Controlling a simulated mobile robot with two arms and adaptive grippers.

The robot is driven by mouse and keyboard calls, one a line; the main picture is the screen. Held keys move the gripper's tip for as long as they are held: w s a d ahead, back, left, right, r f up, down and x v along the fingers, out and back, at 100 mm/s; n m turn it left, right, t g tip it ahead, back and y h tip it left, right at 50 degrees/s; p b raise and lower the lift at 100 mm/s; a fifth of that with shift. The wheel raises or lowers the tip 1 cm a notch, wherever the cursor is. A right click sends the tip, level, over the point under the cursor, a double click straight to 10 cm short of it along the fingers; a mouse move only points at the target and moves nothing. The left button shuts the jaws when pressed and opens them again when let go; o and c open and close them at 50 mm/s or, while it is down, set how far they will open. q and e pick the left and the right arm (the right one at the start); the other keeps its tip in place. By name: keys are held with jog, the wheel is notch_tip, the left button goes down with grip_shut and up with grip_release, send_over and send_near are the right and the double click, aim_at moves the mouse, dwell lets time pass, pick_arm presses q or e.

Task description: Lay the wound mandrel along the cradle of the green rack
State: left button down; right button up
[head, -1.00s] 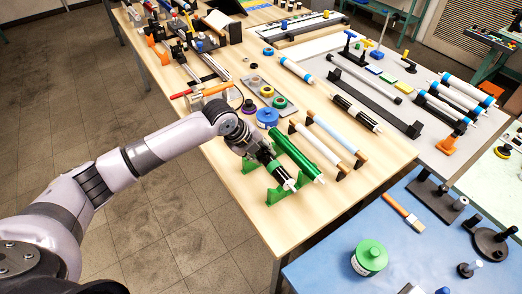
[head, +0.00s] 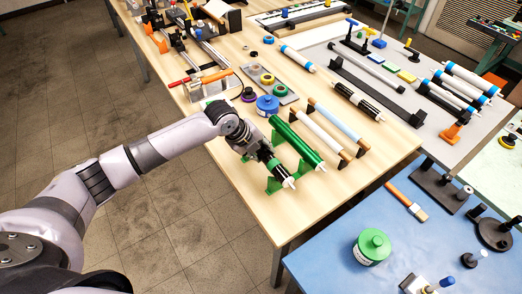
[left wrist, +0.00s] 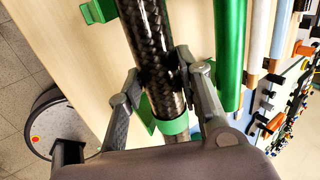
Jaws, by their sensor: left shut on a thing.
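The wound mandrel is a dark braided tube with a pale end (head: 289,182); its weave shows close up in the left wrist view (left wrist: 150,45). My left gripper (head: 262,155) is shut around it, one finger on each side in the left wrist view (left wrist: 157,92). The green rack (head: 273,186) stands on the wooden table under the mandrel, and one green part of it shows in the left wrist view (left wrist: 101,11). The mandrel lies lengthwise over the rack, low; the arm hides whether it touches the cradle. My right gripper is not in view.
A shiny green roll (head: 298,144) lies right beside the mandrel, parallel to it. A blue spool (head: 267,106) stands behind. The table's front edge is close in front of the rack.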

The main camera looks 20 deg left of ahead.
pick_arm(q)
jog(key=shift+f+b, duration=0.35)
jog(key=shift+f, duration=0.25)
jog(key=c, duration=1.1)
grip_release()
jog(key=shift+o, duration=0.2)
jog(key=v, duration=1.2)
jog(key=shift+w, duration=0.1)
